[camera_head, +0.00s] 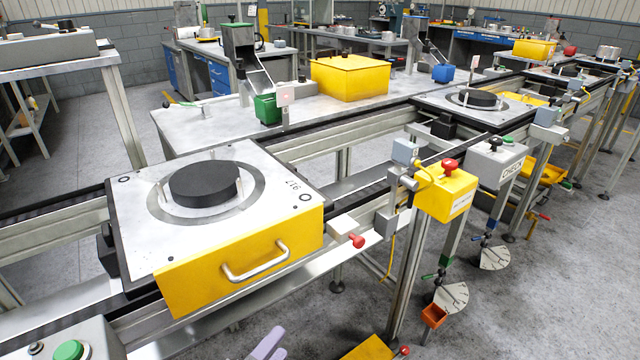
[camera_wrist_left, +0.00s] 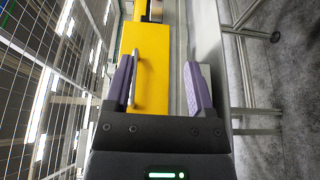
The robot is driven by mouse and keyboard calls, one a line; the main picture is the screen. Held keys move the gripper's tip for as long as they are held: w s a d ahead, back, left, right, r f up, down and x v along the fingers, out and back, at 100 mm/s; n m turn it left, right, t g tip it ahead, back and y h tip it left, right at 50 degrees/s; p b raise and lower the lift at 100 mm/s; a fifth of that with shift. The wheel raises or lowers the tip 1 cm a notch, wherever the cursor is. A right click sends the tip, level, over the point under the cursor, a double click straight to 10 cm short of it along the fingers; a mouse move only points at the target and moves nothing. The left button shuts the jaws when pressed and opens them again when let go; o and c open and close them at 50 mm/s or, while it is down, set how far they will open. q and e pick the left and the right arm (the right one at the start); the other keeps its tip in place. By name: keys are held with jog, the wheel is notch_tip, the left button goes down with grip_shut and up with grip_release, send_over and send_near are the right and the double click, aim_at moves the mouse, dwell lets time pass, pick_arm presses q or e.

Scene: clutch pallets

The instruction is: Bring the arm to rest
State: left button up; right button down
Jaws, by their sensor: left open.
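My left gripper (camera_head: 268,344) shows only as light purple fingertips at the bottom edge of the head view, in front of and below the near pallet (camera_head: 240,240). In the left wrist view the gripper (camera_wrist_left: 160,87) is open, its two purple fingers wide apart. Nothing is clearly held between them. The pallet's silver handle (camera_head: 256,263), on its yellow front, also shows in the wrist view (camera_wrist_left: 136,80), beside the left-hand finger; I cannot tell the depth between them there. In the head view the fingertips are apart from the handle. My right gripper is not in view.
The near pallet carries a black disc (camera_head: 203,184) on a conveyor. A yellow control box (camera_head: 446,192) and a red knob (camera_head: 356,241) stand to the right. A yellow object (camera_head: 368,348) lies low, right of the gripper. Grey floor is open at the lower right.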

pick_arm(q)
jog(key=s+a+f+m+g+y, duration=0.3)
jog(key=a+f+m+g+y, duration=0.1)
jog(key=a+f, duration=0.65)
jog(key=s+a+f+m+g+y, duration=0.35)
jog(key=a+f, duration=0.55)
jog(key=f, duration=0.3)
jog(key=s+a+f+m+g+y, duration=0.4)
jog(key=s+a, duration=0.6)
jog(key=s, duration=0.2)
jog(key=s+a+f+m+g+y, duration=0.35)
jog(key=s+a, duration=0.55)
jog(key=s, duration=0.3)
jog(key=s+d+f+h, duration=0.2)
jog(key=d+f, duration=0.1)
jog(key=d, duration=0.9)
jog(key=s+d+f+h, duration=0.2)
jog(key=s+d+f, duration=0.1)
jog(key=d, duration=0.9)
jog(key=shift+f+n+g+h, duration=0.3)
jog(key=shift+f+n+g, duration=0.1)
jog(key=shift+f, duration=0.1)
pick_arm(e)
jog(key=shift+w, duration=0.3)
